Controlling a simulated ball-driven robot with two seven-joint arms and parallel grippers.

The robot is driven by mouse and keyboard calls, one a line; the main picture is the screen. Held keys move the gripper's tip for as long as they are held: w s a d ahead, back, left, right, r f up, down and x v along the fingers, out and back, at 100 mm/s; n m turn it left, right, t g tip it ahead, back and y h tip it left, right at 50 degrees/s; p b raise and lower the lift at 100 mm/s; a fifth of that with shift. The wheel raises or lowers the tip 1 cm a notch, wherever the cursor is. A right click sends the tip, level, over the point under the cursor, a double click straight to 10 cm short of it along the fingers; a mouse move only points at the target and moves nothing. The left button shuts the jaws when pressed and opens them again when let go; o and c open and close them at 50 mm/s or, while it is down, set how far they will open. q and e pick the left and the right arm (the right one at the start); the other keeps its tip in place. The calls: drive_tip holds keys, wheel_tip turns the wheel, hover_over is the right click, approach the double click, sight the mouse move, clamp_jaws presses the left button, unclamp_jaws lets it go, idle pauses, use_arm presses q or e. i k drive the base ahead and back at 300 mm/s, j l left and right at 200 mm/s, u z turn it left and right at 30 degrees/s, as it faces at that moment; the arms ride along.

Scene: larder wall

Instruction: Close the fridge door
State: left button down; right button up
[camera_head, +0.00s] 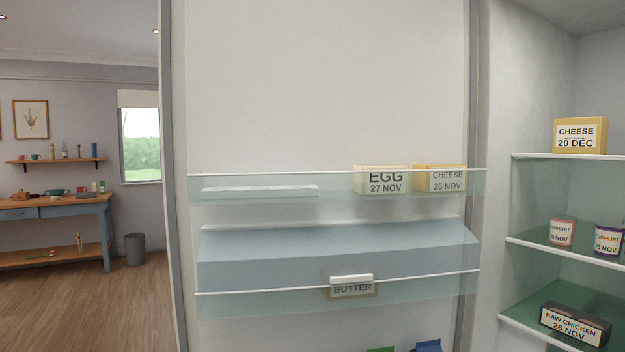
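The fridge door (325,90) stands open, and its inner side fills the middle of the head view. Its upper door shelf (270,212) holds an egg box (382,179) and a cheese pack (440,179) on the right, and a flat white tray (260,192) on the left. A lower shelf holds a pack labelled butter (352,290). The fridge interior (528,110) is open at the right. Neither of my grippers shows in this view.
Fridge shelves at the right hold cheese (580,136), yoghurt pots (562,232) and raw chicken (575,326). Beyond the door's left edge are a blue table (107,235), a bin (134,249) and open wooden floor (100,310).

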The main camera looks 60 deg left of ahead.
sight(268, 108)
drive_tip(key=k+j+z, duration=0.1)
drive_tip(key=j, duration=0.35)
drive_tip(key=k+j+z, duration=0.1)
drive_tip(key=k+j, duration=0.15)
drive_tip(key=j, duration=0.25)
drive_tip(key=k+j+z, duration=0.1)
drive_tip(key=j, duration=0.35)
drive_tip(key=k+j+z, duration=0.15)
drive_tip(key=j, duration=0.25)
drive_tip(key=k+j+z, duration=0.1)
drive_tip(key=k+j, duration=0.25)
drive_tip(key=k+j+z, duration=0.1)
drive_tip(key=k+j, duration=0.15)
drive_tip(key=j, duration=0.2)
drive_tip(key=j+z, duration=0.4)
drive_tip(key=j, duration=1.75)
drive_tip(key=k+j, duration=0.3)
drive_tip(key=k+z, duration=0.05)
